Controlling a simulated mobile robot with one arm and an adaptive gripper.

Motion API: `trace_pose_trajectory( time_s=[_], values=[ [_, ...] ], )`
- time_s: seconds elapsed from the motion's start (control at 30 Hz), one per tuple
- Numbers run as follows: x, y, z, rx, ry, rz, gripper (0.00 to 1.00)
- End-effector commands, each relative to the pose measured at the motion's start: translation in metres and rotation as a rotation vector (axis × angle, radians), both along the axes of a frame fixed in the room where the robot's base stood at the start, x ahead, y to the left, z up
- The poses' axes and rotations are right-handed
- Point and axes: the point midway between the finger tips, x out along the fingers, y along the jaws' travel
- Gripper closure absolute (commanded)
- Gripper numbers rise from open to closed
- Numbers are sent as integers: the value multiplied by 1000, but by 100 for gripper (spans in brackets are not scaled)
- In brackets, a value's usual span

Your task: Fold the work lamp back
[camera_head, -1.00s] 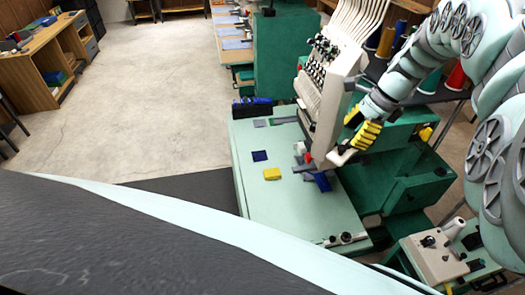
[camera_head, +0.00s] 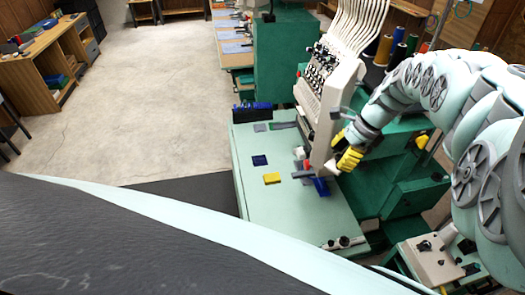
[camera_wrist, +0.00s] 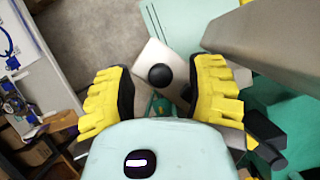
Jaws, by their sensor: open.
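My gripper (camera_head: 344,148) has yellow fingers and is open at the lower right side of the white multi-needle machine head (camera_head: 320,95). In the wrist view the gripper (camera_wrist: 160,85) has its two fingers on either side of a small pale plate with a black round knob (camera_wrist: 160,75), apparently part of the work lamp; I cannot tell whether they touch it. In the head view a small pale piece (camera_head: 330,167), likely the same part, sticks out just below the fingers. The rest of the lamp is hidden or too small to make out.
The pale green machine table (camera_head: 285,215) carries a yellow block (camera_head: 272,179), a dark blue patch (camera_head: 260,160) and a blue piece (camera_head: 321,187). Thread cones (camera_head: 385,48) stand behind the head. A green cabinet (camera_head: 405,190) is at the right. Open floor (camera_head: 150,100) lies left.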

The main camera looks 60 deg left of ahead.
Motion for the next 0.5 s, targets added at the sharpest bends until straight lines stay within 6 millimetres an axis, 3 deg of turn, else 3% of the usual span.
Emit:
trace_pose_trajectory(
  time_s=[0.07, 0.5],
  values=[
    [-1, 1, 0, 0, 0, 3, 43],
    [0, 1, 0, 0, 0, 1, 88]
  ],
)
